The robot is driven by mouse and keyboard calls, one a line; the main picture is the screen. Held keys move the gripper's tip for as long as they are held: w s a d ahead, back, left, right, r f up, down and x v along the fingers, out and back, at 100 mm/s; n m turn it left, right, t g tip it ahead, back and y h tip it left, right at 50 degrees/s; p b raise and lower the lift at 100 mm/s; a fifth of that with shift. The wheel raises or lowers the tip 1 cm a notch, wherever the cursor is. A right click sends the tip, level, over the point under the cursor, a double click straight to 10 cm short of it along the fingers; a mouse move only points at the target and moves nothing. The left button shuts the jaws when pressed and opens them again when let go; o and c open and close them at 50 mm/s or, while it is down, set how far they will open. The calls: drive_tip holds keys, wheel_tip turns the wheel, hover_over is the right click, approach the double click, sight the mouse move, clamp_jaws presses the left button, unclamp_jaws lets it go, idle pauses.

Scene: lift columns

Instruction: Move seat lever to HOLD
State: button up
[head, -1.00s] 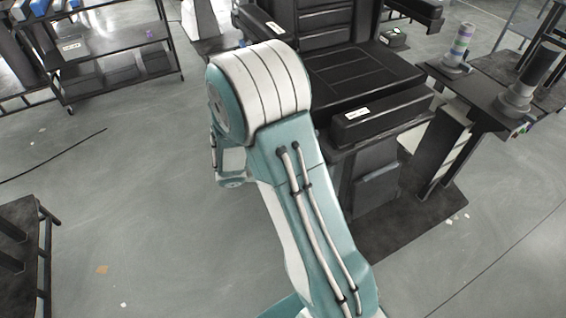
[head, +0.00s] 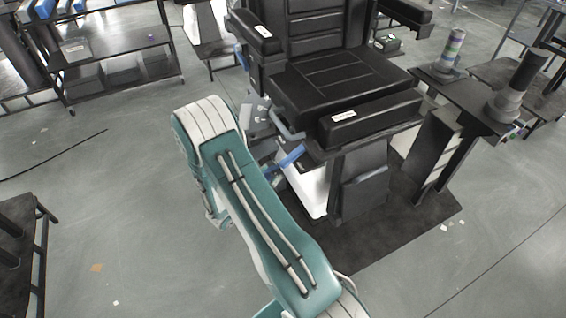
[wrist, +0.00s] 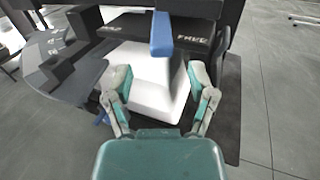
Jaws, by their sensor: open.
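A blue lever (wrist: 162,36) hangs from a dark panel at the top of the wrist view. The panel (wrist: 138,27) has a white label on each side of the lever; the right one reads FREE, the left one is too small to read surely. My gripper (wrist: 160,80) is open and empty, its two fingers spread below the lever and apart from it in the picture. In the head view a blue lever (head: 290,157) shows at the front left of the black seat (head: 345,82). My gripper cannot be made out clearly there.
A white block-like base (wrist: 155,88) lies beyond my fingers. A black padded block (head: 370,118) is at the seat's front. A side table (head: 465,95) with cylinders stands at right, a shelf (head: 115,42) at back left.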

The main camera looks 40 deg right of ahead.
sight(281, 166)
drive_tip(key=d, duration=0.4)
drive_tip(key=w+d, duration=0.1)
drive_tip(key=d, duration=0.1)
drive_tip(key=shift+d, duration=0.25)
